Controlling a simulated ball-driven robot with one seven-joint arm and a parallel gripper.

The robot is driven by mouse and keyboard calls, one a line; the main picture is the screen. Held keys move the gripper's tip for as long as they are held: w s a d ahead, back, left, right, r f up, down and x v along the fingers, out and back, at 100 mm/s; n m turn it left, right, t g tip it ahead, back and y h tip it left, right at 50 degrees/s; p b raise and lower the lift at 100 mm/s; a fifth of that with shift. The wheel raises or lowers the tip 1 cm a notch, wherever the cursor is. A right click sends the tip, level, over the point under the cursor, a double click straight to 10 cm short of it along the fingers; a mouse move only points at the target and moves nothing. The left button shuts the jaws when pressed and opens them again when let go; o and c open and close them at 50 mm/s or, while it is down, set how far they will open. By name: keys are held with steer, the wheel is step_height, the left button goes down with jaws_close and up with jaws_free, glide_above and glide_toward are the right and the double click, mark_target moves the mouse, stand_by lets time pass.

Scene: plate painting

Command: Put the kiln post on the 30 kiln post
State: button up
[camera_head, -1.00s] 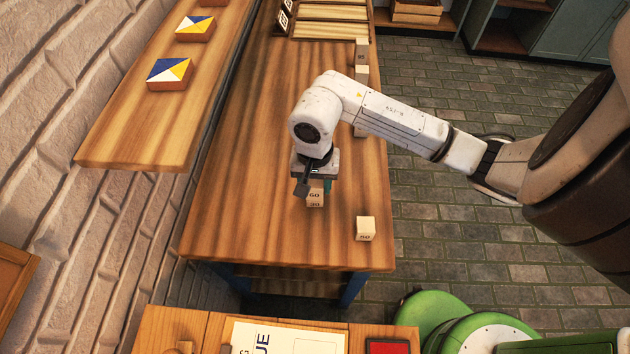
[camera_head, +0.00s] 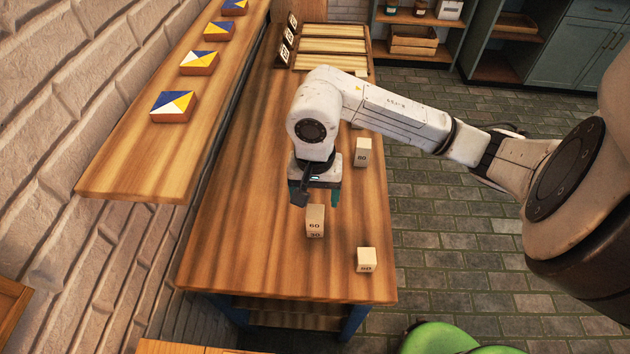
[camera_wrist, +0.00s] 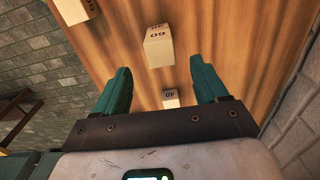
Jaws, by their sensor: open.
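A pale kiln post marked 60 stands on the 30 kiln post (camera_head: 315,235), in line with it, in the head view; the 60 post (camera_head: 315,214) is the upper one. In the wrist view the 60 post (camera_wrist: 159,50) shows upside down beyond my fingertips, with part of another number at the top picture edge. My gripper (camera_head: 314,196) is open and empty, just behind the stack and apart from it. Its teal fingers (camera_wrist: 163,78) are spread wide. A post marked 40 (camera_wrist: 171,98) shows between them, farther down; my gripper hides it in the head view.
A post marked 50 (camera_head: 366,260) stands near the table's front right corner. Another post (camera_head: 362,152) stands along the right edge, with others partly behind my arm. Slatted trays (camera_head: 333,45) lie at the far end. A shelf of painted tiles (camera_head: 174,106) runs along the left wall.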

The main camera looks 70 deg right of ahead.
mark_target(315, 212)
step_height(315, 212, up, 5)
steer(key=shift+f, duration=0.1)
